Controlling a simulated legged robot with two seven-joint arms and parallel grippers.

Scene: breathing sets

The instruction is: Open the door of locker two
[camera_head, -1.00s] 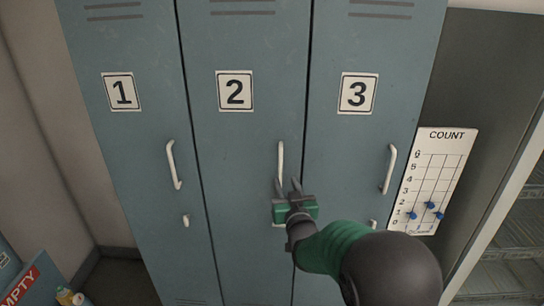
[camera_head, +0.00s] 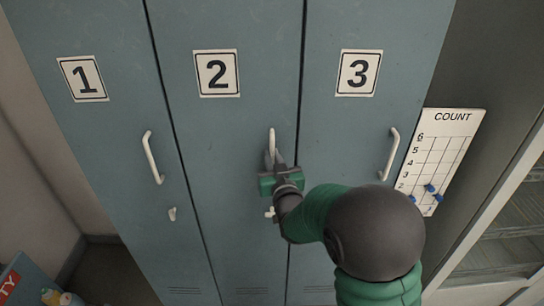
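Locker two's door (camera_head: 215,130) is the middle blue-grey door, marked with a "2" label (camera_head: 216,73), and it looks closed. Its pale upright handle (camera_head: 272,138) is on the door's right side. My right gripper (camera_head: 271,158) is at the handle, its fingers over the handle's lower part. I cannot tell whether the fingers are shut on it. The gripper's green body and my arm hide the handle's lower end and part of the door. A small pale latch (camera_head: 269,213) shows just below the gripper. My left gripper is not in view.
Locker one (camera_head: 95,130) and locker three (camera_head: 345,130) flank it, both closed, with handles (camera_head: 153,158) and (camera_head: 389,154). A count board (camera_head: 440,150) with blue pegs hangs at right. Wire shelving (camera_head: 500,240) stands beyond. A bin (camera_head: 25,280) with bottles is at lower left.

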